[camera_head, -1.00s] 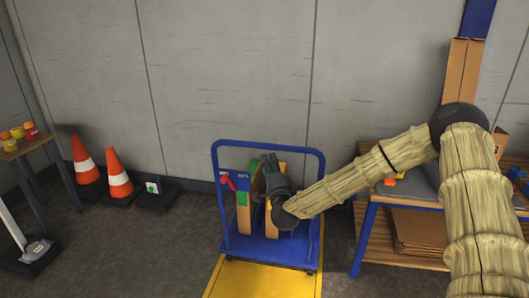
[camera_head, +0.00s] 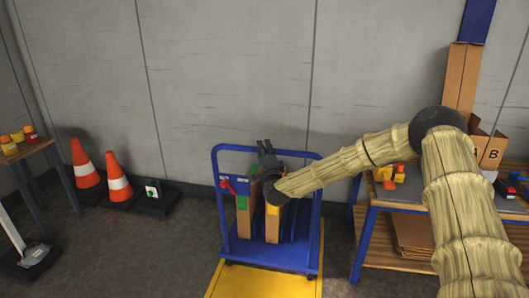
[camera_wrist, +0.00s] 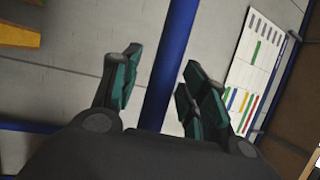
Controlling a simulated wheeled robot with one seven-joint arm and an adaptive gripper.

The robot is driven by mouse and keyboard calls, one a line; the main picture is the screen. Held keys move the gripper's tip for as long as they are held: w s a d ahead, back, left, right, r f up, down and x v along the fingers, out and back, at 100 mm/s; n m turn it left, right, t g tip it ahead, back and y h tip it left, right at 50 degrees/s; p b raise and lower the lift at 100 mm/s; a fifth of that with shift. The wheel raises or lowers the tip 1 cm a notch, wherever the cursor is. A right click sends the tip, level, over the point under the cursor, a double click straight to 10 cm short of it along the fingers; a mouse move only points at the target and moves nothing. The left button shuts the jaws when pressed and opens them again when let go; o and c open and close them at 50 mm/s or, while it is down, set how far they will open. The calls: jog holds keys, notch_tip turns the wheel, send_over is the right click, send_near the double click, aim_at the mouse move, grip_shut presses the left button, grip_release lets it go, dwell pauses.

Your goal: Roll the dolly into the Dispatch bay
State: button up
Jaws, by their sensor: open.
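The blue dolly (camera_head: 235,247) stands upright in the middle of the head view, with a tall frame and a flat deck. Its deck carries cardboard cartons (camera_head: 244,222) with green and yellow labels, and a red item hangs on its frame. My gripper (camera_head: 266,148) is open at the dolly's top bar (camera_head: 240,149). In the wrist view, the blue bar (camera_wrist: 172,62) passes between my open fingers (camera_wrist: 160,85). I cannot tell whether they touch it. No sign naming the Dispatch bay is readable.
A yellow floor marking (camera_head: 232,283) lies in front of and beneath the dolly. Two orange cones (camera_head: 118,182) and a black floor stand (camera_head: 154,196) are at left. A blue-legged workbench (camera_head: 372,212) is close at right. A grey wall is behind.

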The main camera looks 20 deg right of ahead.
grip_shut()
dwell(0.3)
